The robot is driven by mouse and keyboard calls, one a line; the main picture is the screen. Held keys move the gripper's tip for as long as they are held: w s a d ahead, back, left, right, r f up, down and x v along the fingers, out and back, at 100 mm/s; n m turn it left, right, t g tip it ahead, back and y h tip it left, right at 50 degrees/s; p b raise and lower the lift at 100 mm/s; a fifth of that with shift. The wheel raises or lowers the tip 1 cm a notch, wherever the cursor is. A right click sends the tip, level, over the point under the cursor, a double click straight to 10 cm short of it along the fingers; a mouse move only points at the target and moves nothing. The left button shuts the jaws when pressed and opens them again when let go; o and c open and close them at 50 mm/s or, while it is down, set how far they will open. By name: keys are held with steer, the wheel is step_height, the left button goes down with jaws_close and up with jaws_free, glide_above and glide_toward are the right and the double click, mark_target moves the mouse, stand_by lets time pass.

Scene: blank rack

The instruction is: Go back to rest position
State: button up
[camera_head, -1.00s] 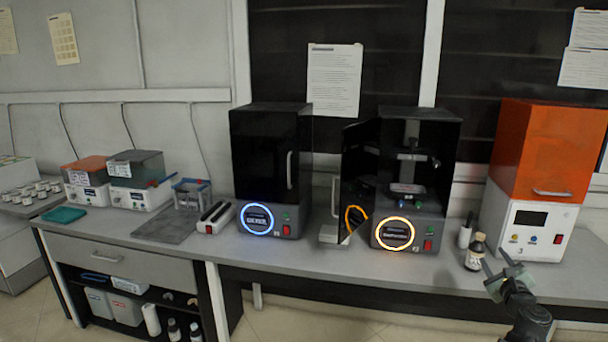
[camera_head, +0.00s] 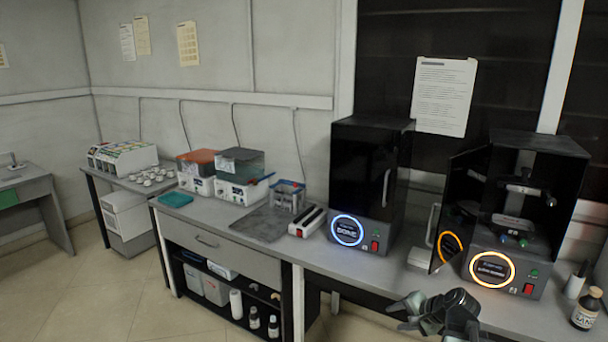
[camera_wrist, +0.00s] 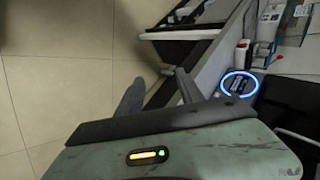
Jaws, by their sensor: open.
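My gripper (camera_head: 402,310) is at the lower right of the head view, in front of the bench edge, with its jaws apart and nothing between them. In the wrist view, its two fingers (camera_wrist: 160,92) are spread over the tiled floor and the bench's front edge. No object is held. My arm is folded low in front of the bench (camera_head: 335,262).
A closed black machine (camera_head: 362,175) with a blue ring stands on the bench. Beside it is a machine with an orange ring (camera_head: 505,262) and its dark door (camera_head: 455,215) open. A brown bottle (camera_head: 586,310) is at far right. The floor (camera_head: 100,290) at left is clear.

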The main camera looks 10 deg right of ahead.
steer(key=s+a+f+n+g+h+p, duration=0.1)
steer(key=s+a+n+g, duration=0.3)
steer(key=a, duration=0.5)
steer(key=s+a+n+g+h+p, duration=0.2)
steer(key=s+a+n+g, duration=0.1)
steer(key=a+n, duration=0.4)
steer(key=shift+s+a+f+g+h, duration=0.4)
steer(key=shift+s+a, duration=0.5)
steer(key=shift+a, duration=0.3)
steer(key=shift+c, duration=0.8)
